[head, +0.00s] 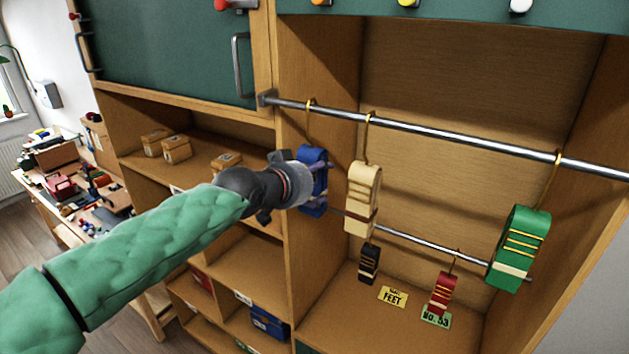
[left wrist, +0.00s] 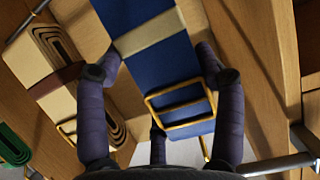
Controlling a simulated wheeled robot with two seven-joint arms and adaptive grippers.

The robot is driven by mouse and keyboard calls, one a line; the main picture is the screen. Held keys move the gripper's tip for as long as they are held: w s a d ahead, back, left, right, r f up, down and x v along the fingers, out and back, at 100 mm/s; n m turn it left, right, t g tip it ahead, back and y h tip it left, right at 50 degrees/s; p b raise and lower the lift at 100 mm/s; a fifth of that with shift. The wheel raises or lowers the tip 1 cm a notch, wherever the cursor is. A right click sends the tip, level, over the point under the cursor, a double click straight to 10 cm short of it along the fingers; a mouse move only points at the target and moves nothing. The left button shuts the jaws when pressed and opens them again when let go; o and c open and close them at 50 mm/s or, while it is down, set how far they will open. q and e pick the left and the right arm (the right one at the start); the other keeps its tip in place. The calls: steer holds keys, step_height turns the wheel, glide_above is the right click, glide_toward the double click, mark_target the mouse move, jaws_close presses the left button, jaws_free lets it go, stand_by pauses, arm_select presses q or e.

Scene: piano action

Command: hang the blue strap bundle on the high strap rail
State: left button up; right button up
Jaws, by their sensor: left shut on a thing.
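The blue strap bundle (head: 312,158) hangs upright at the left end of the high strap rail (head: 440,135). Its gold hook (head: 310,112) appears to be over that rail; whether the rail bears its weight I cannot tell. My left gripper (head: 322,182) is shut on the bundle from the front left and hides part of it. In the left wrist view, its dark fingers stand on both sides of the blue bundle (left wrist: 165,50), which has a pale band and gold wire loops. My right gripper is not in view.
A cream bundle (head: 362,198) hangs close to the right, and a green one (head: 517,245) hangs farther right. A low rail (head: 410,241) holds black (head: 369,264) and red (head: 440,295) bundles. The wooden cabinet side (head: 318,255) is close on the left.

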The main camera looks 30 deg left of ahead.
arm_select(q)
steer(key=o, duration=1.4)
steer(key=v, duration=1.2)
